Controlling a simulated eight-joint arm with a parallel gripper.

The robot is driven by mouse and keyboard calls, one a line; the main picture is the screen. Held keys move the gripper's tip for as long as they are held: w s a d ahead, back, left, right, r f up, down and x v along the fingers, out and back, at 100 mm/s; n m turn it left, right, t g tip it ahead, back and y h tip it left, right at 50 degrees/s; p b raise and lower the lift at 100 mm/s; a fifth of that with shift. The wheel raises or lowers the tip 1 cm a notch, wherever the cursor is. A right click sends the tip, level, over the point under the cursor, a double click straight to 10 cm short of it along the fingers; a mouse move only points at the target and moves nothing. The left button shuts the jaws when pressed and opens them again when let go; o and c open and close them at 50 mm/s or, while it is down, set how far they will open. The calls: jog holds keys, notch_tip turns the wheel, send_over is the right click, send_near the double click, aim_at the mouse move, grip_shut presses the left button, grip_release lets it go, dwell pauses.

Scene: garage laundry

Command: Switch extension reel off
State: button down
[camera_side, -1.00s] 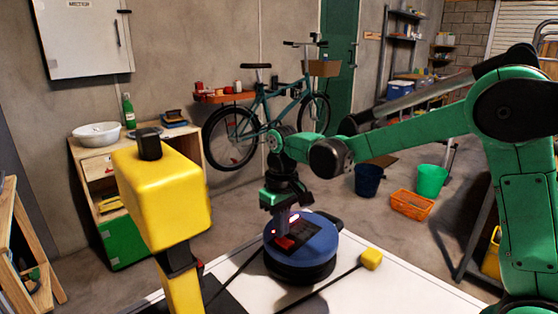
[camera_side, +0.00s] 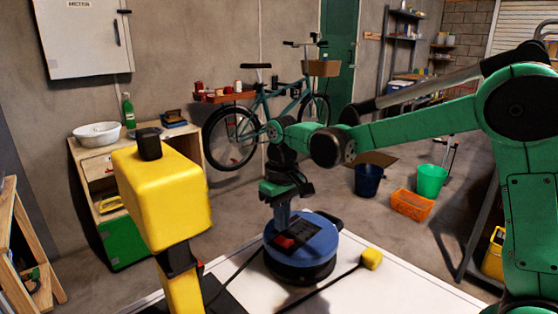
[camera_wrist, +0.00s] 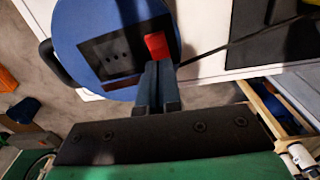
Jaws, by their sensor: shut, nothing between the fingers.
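The blue extension reel (camera_side: 318,262) lies flat on the white tabletop, its dark panel facing up. Its red rocker switch (camera_side: 284,242) sits on that panel and looks unlit. The wrist view shows the reel (camera_wrist: 82,22), dark socket holes and the red switch (camera_wrist: 156,45). My gripper (camera_side: 282,224) is shut and empty, fingers pointing down just above the switch. In the wrist view the closed fingertips (camera_wrist: 158,66) end right beside the switch's near edge. I cannot tell whether they touch it.
A tall yellow block on a post (camera_side: 165,200) stands in the left foreground. The white tabletop (camera_side: 400,292) is clear at front right.

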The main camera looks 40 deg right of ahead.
jog(key=shift+r, duration=2.3)
jog(key=s+f+t, duration=0.1)
jog(key=s+t, duration=0.6)
jog(key=s, duration=0.3)
jog(key=shift+f, duration=0.35)
